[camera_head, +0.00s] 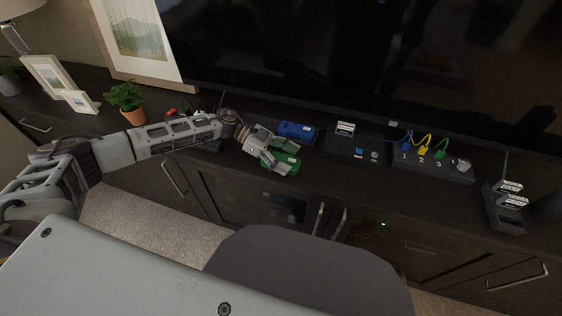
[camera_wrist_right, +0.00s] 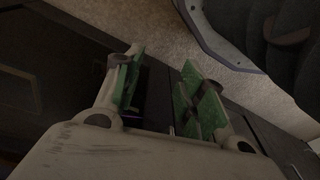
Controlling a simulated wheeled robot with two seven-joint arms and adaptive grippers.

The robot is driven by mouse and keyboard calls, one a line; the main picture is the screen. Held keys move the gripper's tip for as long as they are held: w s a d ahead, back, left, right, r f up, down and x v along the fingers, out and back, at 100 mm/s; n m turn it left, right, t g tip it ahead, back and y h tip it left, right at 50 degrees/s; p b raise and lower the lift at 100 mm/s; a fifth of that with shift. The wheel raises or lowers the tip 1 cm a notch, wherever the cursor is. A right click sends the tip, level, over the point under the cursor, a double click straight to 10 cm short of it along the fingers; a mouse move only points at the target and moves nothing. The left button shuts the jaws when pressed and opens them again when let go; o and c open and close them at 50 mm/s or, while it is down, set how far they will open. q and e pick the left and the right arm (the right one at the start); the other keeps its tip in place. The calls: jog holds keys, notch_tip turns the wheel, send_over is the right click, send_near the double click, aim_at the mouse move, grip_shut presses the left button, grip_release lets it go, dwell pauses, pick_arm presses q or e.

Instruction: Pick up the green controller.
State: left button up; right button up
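The green controller (camera_head: 293,161) lies on the dark console top near its front edge, partly covered by my left gripper (camera_head: 285,158). The left gripper reaches over it from the left, its fingers spread apart around or just above the controller. I cannot tell whether they touch it. My right gripper (camera_wrist_right: 160,85) shows only in the right wrist view. Its green-padded fingers are apart, with nothing held between them.
A blue controller (camera_head: 297,131) lies just behind the green one. To the right are a dark box with a blue button (camera_head: 359,152), a panel with coloured cables (camera_head: 423,148) and a stand (camera_head: 503,208). A potted plant (camera_head: 130,104) stands left. The TV (camera_head: 400,60) is behind.

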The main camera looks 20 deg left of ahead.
aim_at(287, 160)
pick_arm(q)
jog(key=c, duration=0.9)
pick_arm(e)
jog(key=shift+w+r, duration=0.3)
jog(key=shift+w, duration=0.35)
pick_arm(q)
jog(key=shift+r, duration=0.1)
jog(key=shift+r, duration=0.65)
jog(key=shift+r+p, duration=1.25)
jog(key=shift+r, duration=3.05)
pick_arm(e)
notch_tip(287, 160, down, 8)
jog(key=s+d, duration=0.1)
jog(key=shift+d+t, duration=0.3)
jog(key=shift+d, duration=0.1)
jog(key=shift+f, duration=0.1)
